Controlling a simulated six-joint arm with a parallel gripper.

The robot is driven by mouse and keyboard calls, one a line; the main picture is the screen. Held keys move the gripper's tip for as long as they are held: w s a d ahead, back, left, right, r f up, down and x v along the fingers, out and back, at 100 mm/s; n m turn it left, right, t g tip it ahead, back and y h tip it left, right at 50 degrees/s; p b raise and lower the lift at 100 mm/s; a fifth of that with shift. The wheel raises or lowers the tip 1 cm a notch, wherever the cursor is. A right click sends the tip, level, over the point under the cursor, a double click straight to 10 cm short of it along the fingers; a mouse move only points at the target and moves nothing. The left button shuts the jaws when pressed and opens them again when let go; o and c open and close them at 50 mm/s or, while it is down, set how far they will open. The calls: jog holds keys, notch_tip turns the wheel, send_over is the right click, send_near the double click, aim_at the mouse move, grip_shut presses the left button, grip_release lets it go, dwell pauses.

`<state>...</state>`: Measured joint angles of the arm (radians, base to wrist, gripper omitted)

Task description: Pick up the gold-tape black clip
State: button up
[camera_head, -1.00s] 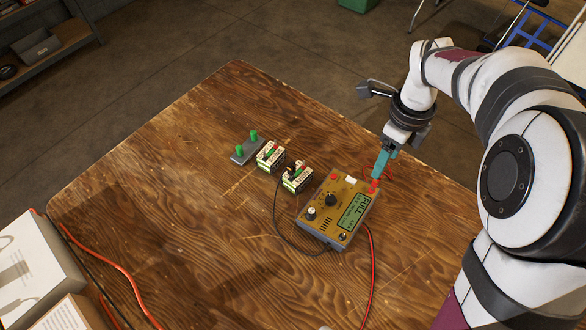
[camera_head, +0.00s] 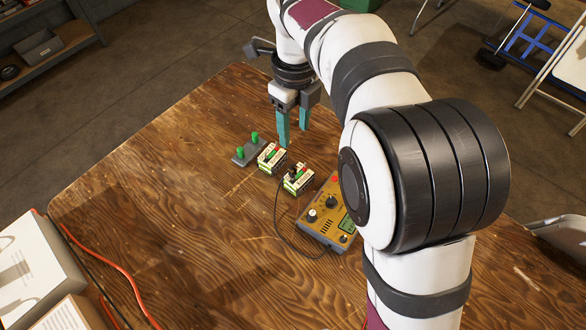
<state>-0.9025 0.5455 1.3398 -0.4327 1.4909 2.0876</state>
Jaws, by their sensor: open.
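A small black clip (camera_head: 292,171) sits on top of the right-hand battery block (camera_head: 299,180), and a thin black cable (camera_head: 278,220) runs from that block down to the charger. The clip is small here, and I cannot make out gold tape on it. My gripper (camera_head: 294,138) points down with its two teal fingers apart and nothing between them. It is above and behind the battery blocks in the picture, apart from the clip. The yellow charger box (camera_head: 320,222) is partly hidden behind my arm.
A second battery block (camera_head: 271,158) stands left of the first, beside a grey stand with green pegs (camera_head: 247,150). An orange cable (camera_head: 110,265) and white boxes (camera_head: 35,265) are at lower left. The wooden table (camera_head: 170,190) is clear at the left.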

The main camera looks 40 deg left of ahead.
aim_at(293, 166)
notch_tip(293, 166, down, 15)
jog(key=shift+s+a+f, duration=0.1)
jog(key=shift+s+f, duration=0.05)
jog(key=shift+f, duration=0.05)
grip_shut()
